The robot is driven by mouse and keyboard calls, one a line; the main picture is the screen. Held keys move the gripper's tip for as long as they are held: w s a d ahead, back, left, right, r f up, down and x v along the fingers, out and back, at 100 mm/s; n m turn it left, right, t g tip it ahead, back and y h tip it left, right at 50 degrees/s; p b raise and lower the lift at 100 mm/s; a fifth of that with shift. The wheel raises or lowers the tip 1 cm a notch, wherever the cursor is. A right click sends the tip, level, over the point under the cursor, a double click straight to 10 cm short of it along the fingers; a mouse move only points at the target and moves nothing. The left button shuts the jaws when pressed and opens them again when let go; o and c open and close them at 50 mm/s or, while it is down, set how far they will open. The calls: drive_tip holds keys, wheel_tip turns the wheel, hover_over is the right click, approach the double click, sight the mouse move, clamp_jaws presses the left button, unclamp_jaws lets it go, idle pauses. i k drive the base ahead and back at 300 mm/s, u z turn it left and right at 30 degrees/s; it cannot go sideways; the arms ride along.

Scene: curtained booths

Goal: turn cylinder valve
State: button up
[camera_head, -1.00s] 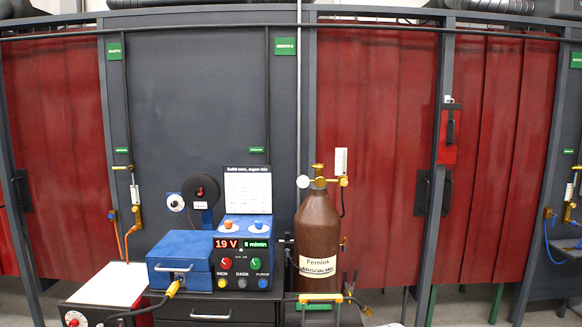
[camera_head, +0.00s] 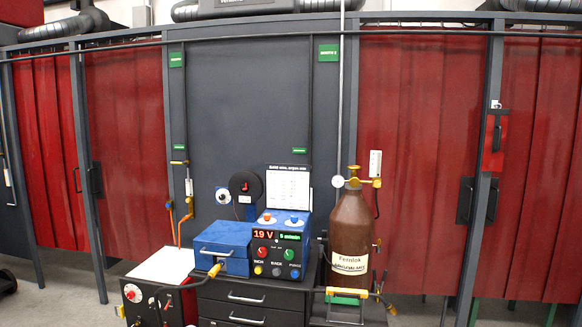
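A brown gas cylinder (camera_head: 351,235) stands upright right of centre, with a white label on its front. Its brass valve (camera_head: 353,176) sits on top, with a round white gauge (camera_head: 338,182) at its left and brass fittings at its right. The valve's exact setting is too small to tell. My gripper is not in view.
A blue welding machine (camera_head: 222,248) with a "19 V" display stands on a dark drawer cabinet (camera_head: 245,300) left of the cylinder. A white-topped cart (camera_head: 168,265) is at the far left of it. Red curtains (camera_head: 410,150) and grey panels stand behind.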

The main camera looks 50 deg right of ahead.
sight(354, 169)
drive_tip(key=u, duration=0.2)
drive_tip(key=k, duration=1.6)
drive_tip(key=z, duration=1.55)
drive_tip(key=i, duration=0.95)
